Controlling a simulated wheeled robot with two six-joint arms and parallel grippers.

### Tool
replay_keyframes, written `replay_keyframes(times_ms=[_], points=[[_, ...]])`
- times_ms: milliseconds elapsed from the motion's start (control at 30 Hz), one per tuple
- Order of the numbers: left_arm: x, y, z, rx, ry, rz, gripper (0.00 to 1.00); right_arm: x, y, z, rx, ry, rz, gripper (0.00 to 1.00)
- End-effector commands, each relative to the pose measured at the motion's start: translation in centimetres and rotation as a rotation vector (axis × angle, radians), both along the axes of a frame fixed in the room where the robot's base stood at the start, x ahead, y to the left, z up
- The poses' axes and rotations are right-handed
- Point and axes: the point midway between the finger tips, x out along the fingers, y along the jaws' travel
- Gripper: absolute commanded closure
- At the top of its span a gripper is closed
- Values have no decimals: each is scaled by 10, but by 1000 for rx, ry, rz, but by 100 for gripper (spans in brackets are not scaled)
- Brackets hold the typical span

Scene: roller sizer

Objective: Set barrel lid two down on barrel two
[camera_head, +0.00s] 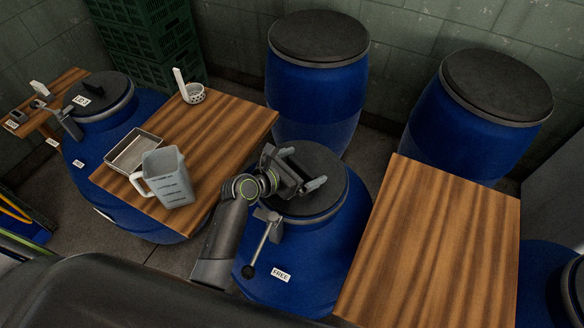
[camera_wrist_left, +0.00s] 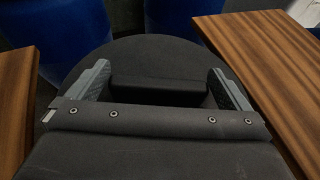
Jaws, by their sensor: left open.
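A dark round lid (camera_head: 327,163) lies on top of the blue barrel (camera_head: 318,262) in the middle, which bears a FREE label; it looks level, but I cannot tell how tightly it sits. A lever clamp (camera_head: 262,240) hangs at the barrel's front rim. My left gripper (camera_head: 298,168) is over the lid, open. In the left wrist view the lid (camera_wrist_left: 150,50) fills the middle and its black bar handle (camera_wrist_left: 158,91) lies between the two spread fingers, with gaps on both sides. My arm hides part of the lid and the near rim. My right gripper is out of view.
A wooden board (camera_head: 440,240) is right of the barrel. Another (camera_head: 225,120) at left carries a jug (camera_head: 168,178), a metal tray (camera_head: 133,150) and a strainer cup (camera_head: 193,95). A lidded blue barrel (camera_head: 120,130) stands at left; two more lidded barrels (camera_head: 315,85) (camera_head: 465,130) stand behind.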

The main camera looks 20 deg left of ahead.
Motion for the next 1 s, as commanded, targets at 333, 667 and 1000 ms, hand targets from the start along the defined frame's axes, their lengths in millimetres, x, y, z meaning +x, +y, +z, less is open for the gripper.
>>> replay_keyframes(times_ms=[333, 667, 1000], points=[[-34, 23, 25, 3, -2, 2, 0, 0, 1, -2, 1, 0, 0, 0], [-79, 53, 48, 4, -1, 1, 0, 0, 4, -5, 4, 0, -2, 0], [-93, 61, 56, 0, -1, -1, 0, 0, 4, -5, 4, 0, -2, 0]])
